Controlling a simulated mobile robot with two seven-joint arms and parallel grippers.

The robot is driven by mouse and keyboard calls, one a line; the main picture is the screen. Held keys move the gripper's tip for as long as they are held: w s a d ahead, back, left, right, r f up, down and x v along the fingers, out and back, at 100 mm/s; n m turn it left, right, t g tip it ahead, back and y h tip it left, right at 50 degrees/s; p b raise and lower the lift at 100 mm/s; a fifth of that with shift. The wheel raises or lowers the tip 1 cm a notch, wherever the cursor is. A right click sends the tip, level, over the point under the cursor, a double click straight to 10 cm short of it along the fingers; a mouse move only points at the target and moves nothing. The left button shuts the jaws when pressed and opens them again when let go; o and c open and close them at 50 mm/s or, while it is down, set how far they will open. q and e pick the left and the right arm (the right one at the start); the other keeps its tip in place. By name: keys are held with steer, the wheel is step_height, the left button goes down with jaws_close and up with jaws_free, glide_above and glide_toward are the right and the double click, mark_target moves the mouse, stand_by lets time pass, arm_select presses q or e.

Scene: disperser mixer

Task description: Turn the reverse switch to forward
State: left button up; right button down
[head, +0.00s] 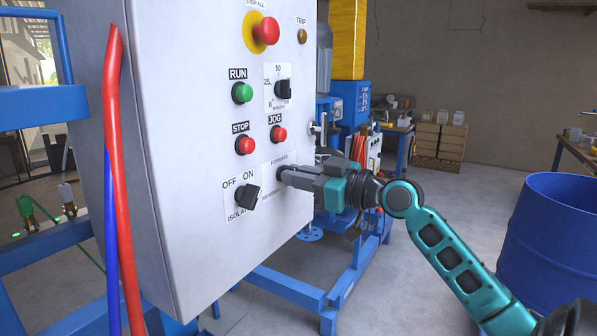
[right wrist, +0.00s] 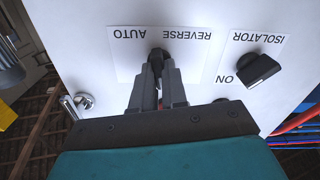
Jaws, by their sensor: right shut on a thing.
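The reverse switch (head: 281,173) is a small dark knob on the lower right of the grey control panel, on a white label reading FORWARD above it. In the right wrist view the panel appears upside down. There the knob (right wrist: 157,53) sits by the words REVERSE and AUTO. My right gripper (head: 286,177) reaches in from the right, with its fingers shut on the knob. The fingers also show in the right wrist view (right wrist: 157,70) and hide part of the knob, so its exact pointing direction cannot be told. My left gripper is not in view.
The black isolator knob (head: 248,197) is close to the left of the fingers. The red JOG button (head: 278,133) is just above, with the speed dial (head: 284,89) higher. Red and blue hoses (head: 119,180) hang along the panel's left side. A blue drum (head: 548,245) stands right.

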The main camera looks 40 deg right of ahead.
steer(key=shift+m, duration=1.1)
steer(key=c, duration=1.2)
jaws_free()
steer(key=shift+o, duration=0.2)
steer(key=shift+s, duration=0.1)
steer(key=b+v, duration=0.2)
steer(key=v, duration=1)
steer(key=shift+s+b, duration=0.4)
